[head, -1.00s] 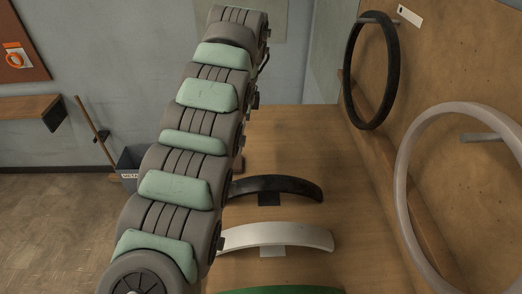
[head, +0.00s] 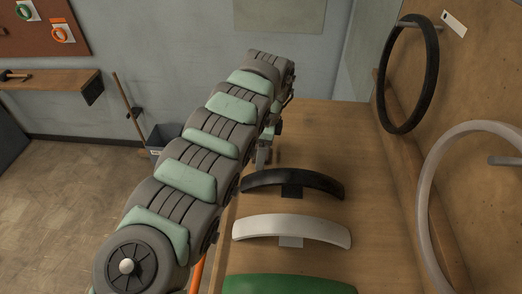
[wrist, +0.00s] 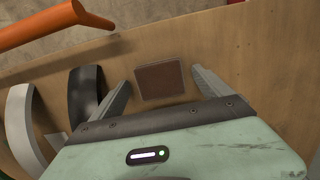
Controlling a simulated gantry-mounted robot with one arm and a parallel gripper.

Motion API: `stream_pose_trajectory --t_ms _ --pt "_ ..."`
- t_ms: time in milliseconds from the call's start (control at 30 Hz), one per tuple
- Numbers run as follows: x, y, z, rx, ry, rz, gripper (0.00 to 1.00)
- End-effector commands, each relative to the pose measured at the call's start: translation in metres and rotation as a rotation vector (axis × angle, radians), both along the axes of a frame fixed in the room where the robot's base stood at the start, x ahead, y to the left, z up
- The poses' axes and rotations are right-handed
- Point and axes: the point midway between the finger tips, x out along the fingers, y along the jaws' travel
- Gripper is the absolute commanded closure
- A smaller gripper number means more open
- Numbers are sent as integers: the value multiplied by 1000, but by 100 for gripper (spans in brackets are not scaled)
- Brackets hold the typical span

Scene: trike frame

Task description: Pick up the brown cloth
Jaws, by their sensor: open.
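The brown cloth (wrist: 159,80) is a small flat folded rectangle on the wooden table top in the wrist view. My gripper (wrist: 162,75) is open, with one finger to the left of the cloth and one to its right in the picture. Nothing is held between the fingers, and the height above the cloth is hard to tell. In the head view my arm hides most of that area, and I cannot make out the cloth there.
On the wooden table (head: 335,125), a black fender (head: 293,182), a white fender (head: 290,230) and a green fender (head: 285,284) lie in a row. An orange tube (wrist: 45,25) crosses the wrist view's upper left. Rings hang on the right-hand board.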

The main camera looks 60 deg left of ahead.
Motion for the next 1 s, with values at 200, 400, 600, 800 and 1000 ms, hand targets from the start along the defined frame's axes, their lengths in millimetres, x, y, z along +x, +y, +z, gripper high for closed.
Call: stream_pose_trajectory --t_ms 200,400,600,800,1000 --pt "0 0 -1 1 -1 0 13" --pt "0 1 -1 1 -1 0 29" --pt "0 1 0 1 -1 0 45" --pt "0 0 0 1 -1 0 62" --pt "0 0 0 2 -1 0 78"
